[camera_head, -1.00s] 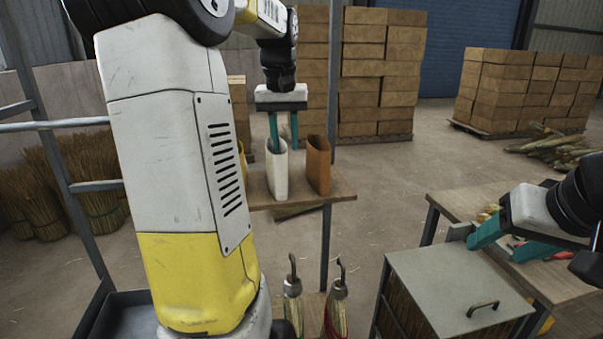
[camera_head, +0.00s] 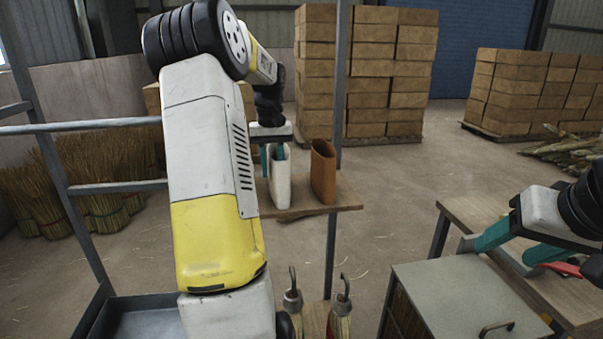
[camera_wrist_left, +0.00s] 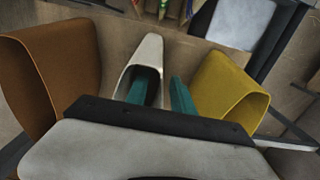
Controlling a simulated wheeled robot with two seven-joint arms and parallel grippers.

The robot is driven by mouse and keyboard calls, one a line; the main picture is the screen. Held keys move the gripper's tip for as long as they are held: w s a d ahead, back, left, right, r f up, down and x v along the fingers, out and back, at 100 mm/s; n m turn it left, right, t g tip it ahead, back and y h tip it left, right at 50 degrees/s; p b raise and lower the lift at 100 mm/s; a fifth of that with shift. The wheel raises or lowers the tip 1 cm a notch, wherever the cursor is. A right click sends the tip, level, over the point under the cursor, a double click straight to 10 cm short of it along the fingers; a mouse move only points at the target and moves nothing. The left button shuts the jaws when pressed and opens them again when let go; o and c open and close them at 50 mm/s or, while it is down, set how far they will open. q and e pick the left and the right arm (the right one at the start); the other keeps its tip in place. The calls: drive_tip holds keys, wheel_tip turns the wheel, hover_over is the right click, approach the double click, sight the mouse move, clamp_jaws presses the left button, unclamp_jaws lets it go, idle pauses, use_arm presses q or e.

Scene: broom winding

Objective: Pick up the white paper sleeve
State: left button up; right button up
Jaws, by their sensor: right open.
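The white paper sleeve (camera_head: 281,187) stands upright on a small wooden shelf (camera_head: 342,192), left of a brown sleeve (camera_head: 322,172) in the head view. My left gripper (camera_head: 272,154) points down at the sleeve's top with teal fingers apart. In the left wrist view, one finger is in the mouth of the white sleeve (camera_wrist_left: 150,52); the other finger is outside it, on the side of a yellow sleeve (camera_wrist_left: 230,85). I see a gap between the fingers. My right gripper (camera_head: 517,246) is open and empty at the right, over the table and cabinet.
A metal frame with an upright post (camera_head: 333,250) stands by the shelf. Two hooked tools (camera_head: 292,298) stand below. A grey-topped cabinet (camera_head: 450,300) and a wooden table (camera_head: 475,212) are at the right. Stacked boxes (camera_head: 390,70) are behind.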

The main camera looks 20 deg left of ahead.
use_arm(q)
wheel_tip(320, 180, down, 4)
drive_tip(key=shift+f, duration=0.15)
clamp_jaws()
idle(0.3)
